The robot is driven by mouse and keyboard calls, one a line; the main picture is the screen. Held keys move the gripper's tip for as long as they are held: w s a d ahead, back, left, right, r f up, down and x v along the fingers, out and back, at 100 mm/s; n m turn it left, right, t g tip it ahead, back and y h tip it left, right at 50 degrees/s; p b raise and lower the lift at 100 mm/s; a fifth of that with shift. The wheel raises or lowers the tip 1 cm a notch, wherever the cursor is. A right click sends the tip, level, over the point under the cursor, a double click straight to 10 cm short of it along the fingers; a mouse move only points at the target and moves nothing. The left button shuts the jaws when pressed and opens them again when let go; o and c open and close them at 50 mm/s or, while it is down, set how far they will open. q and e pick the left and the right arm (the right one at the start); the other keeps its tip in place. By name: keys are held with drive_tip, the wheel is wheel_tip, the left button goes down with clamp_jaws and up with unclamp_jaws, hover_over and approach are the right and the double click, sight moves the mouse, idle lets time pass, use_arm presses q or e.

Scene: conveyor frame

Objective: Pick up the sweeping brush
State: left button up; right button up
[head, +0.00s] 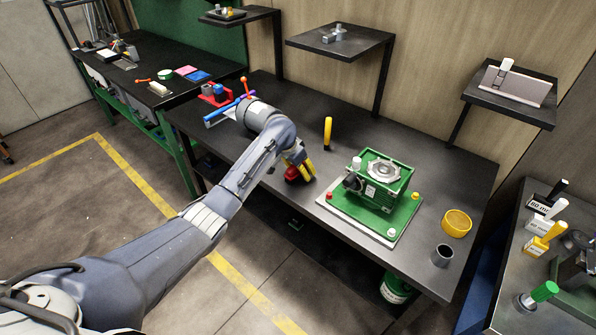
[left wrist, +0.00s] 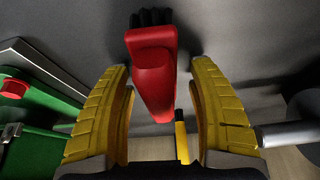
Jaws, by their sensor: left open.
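The sweeping brush (left wrist: 152,80) has a red body and black bristles. In the left wrist view it lies between my two yellow fingers, with its bristles at the top of the picture and gaps on both sides. In the head view, the red and black brush (head: 294,174) is at the front edge of the dark workbench, partly hidden by my gripper. My left gripper (head: 303,166) is open right over it; its fingers show on either side in the left wrist view (left wrist: 159,68). My right gripper is not in view.
A green machine (head: 383,180) on a green plate stands right of the brush. A yellow-handled tool (head: 328,132) stands behind it. A yellow bowl (head: 456,223) and a dark cup (head: 442,255) are at the bench's right end. Blue and red items (head: 216,94) sit at the left.

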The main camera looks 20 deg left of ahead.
use_arm(q)
drive_tip(key=shift+f, duration=0.15)
idle(0.3)
clamp_jaws()
